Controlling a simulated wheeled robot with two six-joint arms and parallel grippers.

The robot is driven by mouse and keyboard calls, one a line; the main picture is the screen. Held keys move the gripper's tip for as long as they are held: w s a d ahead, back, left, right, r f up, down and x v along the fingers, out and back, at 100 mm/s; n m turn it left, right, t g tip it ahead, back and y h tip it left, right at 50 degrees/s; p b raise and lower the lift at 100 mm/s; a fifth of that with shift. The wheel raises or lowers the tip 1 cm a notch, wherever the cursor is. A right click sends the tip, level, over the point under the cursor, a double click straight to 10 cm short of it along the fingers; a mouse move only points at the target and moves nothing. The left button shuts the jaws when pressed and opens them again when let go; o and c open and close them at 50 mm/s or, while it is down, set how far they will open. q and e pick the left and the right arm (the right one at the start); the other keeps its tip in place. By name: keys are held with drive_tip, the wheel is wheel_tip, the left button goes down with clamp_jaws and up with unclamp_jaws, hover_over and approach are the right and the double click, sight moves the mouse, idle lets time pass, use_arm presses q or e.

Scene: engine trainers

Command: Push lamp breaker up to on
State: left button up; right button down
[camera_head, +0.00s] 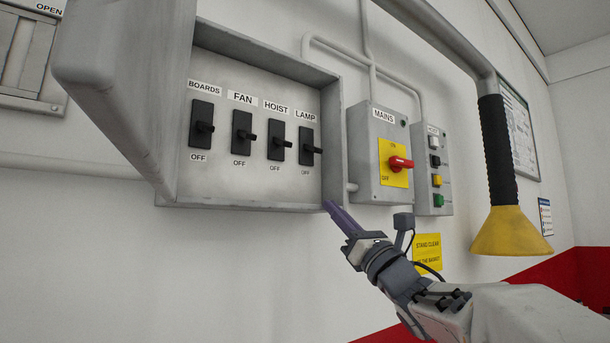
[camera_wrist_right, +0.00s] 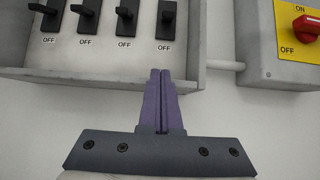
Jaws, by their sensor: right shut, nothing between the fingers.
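The lamp breaker (camera_head: 306,145) is the rightmost black switch in the open grey panel box, under the label LAMP. Its lever sticks out near the middle of its plate, with OFF printed below. It also shows in the right wrist view (camera_wrist_right: 166,19), straight ahead of the fingers. My right gripper (camera_head: 329,205) is shut and empty, its purple fingers pointing up at the box's lower right edge, below the breaker. In the right wrist view its fingertips (camera_wrist_right: 160,73) overlap the box's lower lip. I cannot tell whether they touch it. My left gripper is not in view.
The BOARDS (camera_head: 202,123), FAN (camera_head: 241,132) and HOIST (camera_head: 276,142) breakers stand left of the lamp breaker. The box's side wall (camera_head: 333,140) rises close on its right. Further right are the MAINS box with a red knob (camera_head: 400,163) and a yellow hanging cone (camera_head: 512,232).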

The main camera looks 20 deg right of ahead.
drive_tip(key=p, duration=0.8)
approach(304, 170)
drive_tip(key=x, duration=0.6)
drive_tip(key=shift+s+d+r+p, duration=0.1)
drive_tip(key=shift+s+r+p, duration=0.15)
drive_tip(key=shift+r+p, duration=0.25)
drive_tip(key=shift+s+d+r+p, duration=0.1)
drive_tip(key=shift+s+r+p, duration=0.25)
drive_tip(key=shift+r, duration=0.2)
drive_tip(key=shift+s+r+p, duration=0.2)
drive_tip(key=shift+r+p, duration=0.25)
drive_tip(key=shift+p, duration=0.05)
drive_tip(key=shift+s, duration=0.1)
